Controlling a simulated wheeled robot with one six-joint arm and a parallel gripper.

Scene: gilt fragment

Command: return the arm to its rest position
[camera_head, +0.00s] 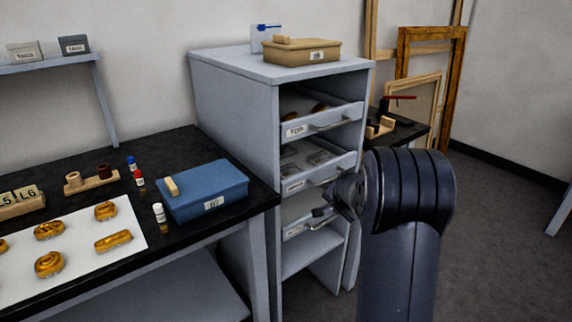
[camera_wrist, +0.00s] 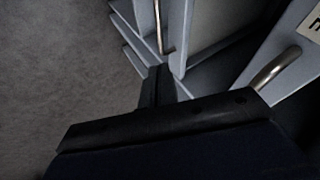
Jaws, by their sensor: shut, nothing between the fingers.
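My arm rises at the right of the head view, dark and bent over at its top. My gripper (camera_head: 320,213) points left, close in front of the lowest open drawer (camera_head: 295,231) of the grey cabinet (camera_head: 235,95). In the wrist view my gripper (camera_wrist: 157,84) shows as a narrow dark shape with its fingers together, and nothing is seen held. Drawer fronts and metal handles (camera_wrist: 268,70) lie beyond and beside it. Whether the gripper touches the drawer or its handle I cannot tell. My arm hides part of the cabinet's right side.
Upper drawers (camera_head: 335,122) also stand out, with small items inside. A tan box (camera_head: 302,52) is on the cabinet. The black table (camera_head: 150,150) at left holds a blue box (camera_head: 203,190), vials and gilt fragments on white paper (camera_head: 85,265). Floor (camera_head: 500,220) at right is clear.

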